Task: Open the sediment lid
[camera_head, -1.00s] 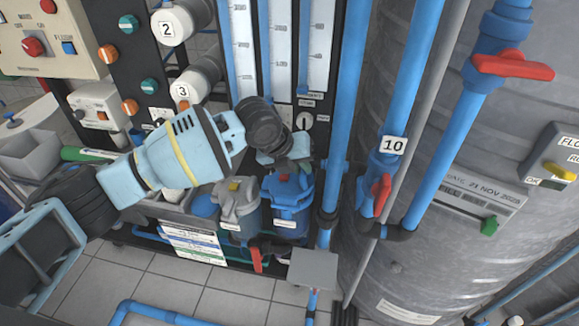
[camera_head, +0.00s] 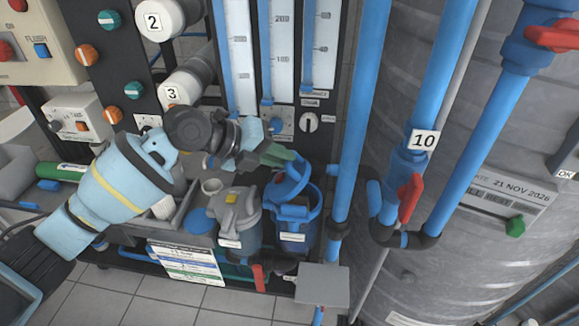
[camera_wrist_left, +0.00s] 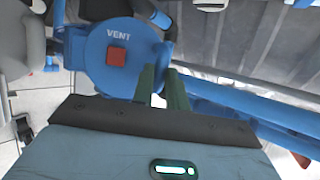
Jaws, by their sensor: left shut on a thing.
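The blue filter housing (camera_head: 292,236) stands low in the middle of the head view; its label is too small to read. Its blue lid (camera_head: 281,190) looks tilted up, with the housing's rim showing below it. In the left wrist view the lid (camera_wrist_left: 92,58) is marked VENT and has a red square button (camera_wrist_left: 117,56). My left gripper (camera_head: 288,158) is at the lid's upper edge, with green fingers shut on it. The fingers also show beside the lid in the left wrist view (camera_wrist_left: 163,80); the exact contact is partly hidden. My right gripper is not in view.
A blue vertical pipe (camera_head: 354,130) and a red valve handle (camera_head: 410,197) are close on the right. A grey plate (camera_head: 322,283) is below. The large grey tank fills the right side.

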